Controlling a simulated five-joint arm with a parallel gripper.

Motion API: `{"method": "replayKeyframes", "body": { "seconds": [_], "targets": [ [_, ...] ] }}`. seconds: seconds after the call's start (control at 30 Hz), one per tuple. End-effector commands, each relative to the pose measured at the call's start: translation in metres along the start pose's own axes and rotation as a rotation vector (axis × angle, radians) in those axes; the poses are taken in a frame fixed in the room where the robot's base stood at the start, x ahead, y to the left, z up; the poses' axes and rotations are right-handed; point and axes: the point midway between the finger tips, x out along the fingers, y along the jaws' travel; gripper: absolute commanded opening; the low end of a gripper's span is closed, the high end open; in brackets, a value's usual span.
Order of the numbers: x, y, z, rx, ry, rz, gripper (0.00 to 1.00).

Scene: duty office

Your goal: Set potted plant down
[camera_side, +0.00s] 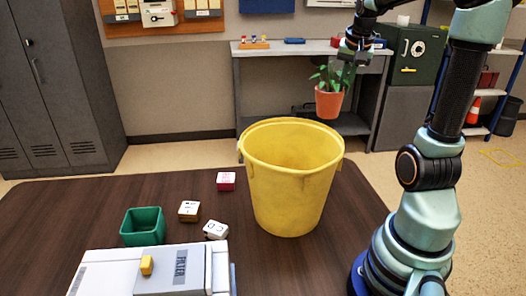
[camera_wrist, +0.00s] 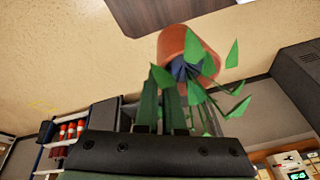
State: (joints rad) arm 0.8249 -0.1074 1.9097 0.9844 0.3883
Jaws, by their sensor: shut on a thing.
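The potted plant (camera_side: 329,104), an orange-brown pot with green leaves, hangs upright from my gripper (camera_side: 347,62) in the side view. It appears above and behind the yellow bucket's rim; the exact depth is hard to tell. In the wrist view the pot (camera_wrist: 176,38) and its leaves sit beyond my gripper's fingers (camera_wrist: 162,98). My gripper is shut on the plant's upper part; leaves partly hide the contact. The pot is clear of any surface that I can see.
A large yellow bucket (camera_side: 290,190) stands on the dark table (camera_side: 60,215). The table's left part is clear.

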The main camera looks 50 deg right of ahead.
Motion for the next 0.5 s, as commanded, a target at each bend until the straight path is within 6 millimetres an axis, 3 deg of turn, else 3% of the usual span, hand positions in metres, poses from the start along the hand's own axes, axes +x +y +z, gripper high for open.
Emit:
{"method": "replayKeyframes", "body": {
  "seconds": [0.03,0.27,0.5],
  "targets": [
    [0.002,-0.028,-0.003,-0.049,-0.006,-0.019,0.00],
    [0.007,-0.138,0.007,-0.228,-0.035,-0.091,0.00],
    [0.009,-0.245,0.049,-0.401,-0.065,-0.158,0.00]
  ]
}}
